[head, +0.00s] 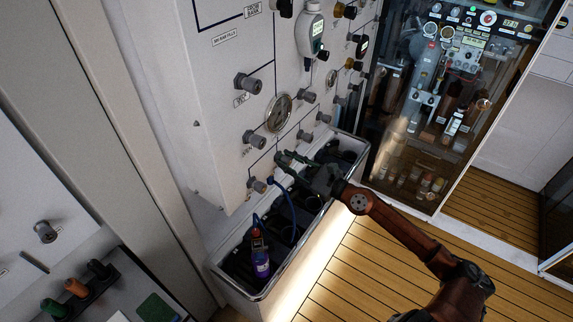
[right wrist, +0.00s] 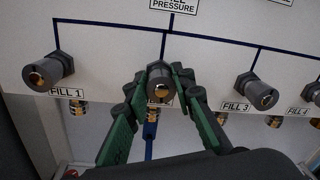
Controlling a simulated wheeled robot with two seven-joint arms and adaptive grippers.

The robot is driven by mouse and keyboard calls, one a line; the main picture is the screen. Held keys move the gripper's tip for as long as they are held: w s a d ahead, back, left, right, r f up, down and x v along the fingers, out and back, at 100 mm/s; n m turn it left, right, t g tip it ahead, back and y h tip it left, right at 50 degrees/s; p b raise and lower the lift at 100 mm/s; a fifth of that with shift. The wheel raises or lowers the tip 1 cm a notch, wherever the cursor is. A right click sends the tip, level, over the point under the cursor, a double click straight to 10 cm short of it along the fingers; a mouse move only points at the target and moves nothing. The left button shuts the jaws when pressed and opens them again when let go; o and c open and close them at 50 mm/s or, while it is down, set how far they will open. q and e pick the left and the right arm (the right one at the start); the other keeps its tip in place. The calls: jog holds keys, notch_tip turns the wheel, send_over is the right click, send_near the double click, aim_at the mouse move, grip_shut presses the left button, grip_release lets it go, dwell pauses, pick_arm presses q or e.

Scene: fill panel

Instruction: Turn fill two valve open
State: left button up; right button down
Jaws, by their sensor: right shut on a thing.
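The fill two valve (right wrist: 160,88) is a dark knob with a brass centre, in the middle of the right wrist view between the fill 1 and fill 3 valves. My right gripper (right wrist: 157,92) has its green fingers on both sides of this knob and is shut on it. Its label is hidden behind the fingers. In the head view my right gripper (head: 286,160) reaches the lower part of the white panel, and its fingers cover the knob there. My left gripper is not in view.
The fill 1 valve (right wrist: 47,70) and fill 3 valve (right wrist: 256,91) flank the held knob closely. A blue hose (right wrist: 150,131) hangs below it. Under the panel is a metal-rimmed trough (head: 247,298) with a purple bottle (head: 261,264). Wooden floor (head: 365,270) lies open at right.

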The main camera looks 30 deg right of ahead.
jog(key=n+b, duration=0.1)
jog(key=n, duration=0.1)
jog(key=f+n+b, duration=0.1)
jog(key=n+b, duration=0.1)
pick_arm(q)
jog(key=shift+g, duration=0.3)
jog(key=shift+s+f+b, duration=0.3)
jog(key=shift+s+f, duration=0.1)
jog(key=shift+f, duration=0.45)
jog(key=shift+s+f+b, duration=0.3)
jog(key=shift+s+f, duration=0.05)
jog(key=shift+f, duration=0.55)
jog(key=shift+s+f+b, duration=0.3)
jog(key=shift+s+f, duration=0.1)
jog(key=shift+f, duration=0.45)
pick_arm(e)
jog(key=shift+r+n, duration=0.2)
jog(key=shift+n, duration=0.6)
jog(key=shift+r, duration=0.1)
jog(key=c, duration=1.8)
grip_release()
jog(key=shift+o, duration=0.9)
jog(key=shift+r, duration=0.1)
jog(key=shift+s, duration=0.15)
jog(key=v, duration=1.2)
jog(key=shift+d+f, duration=0.15)
jog(key=shift+f, duration=0.05)
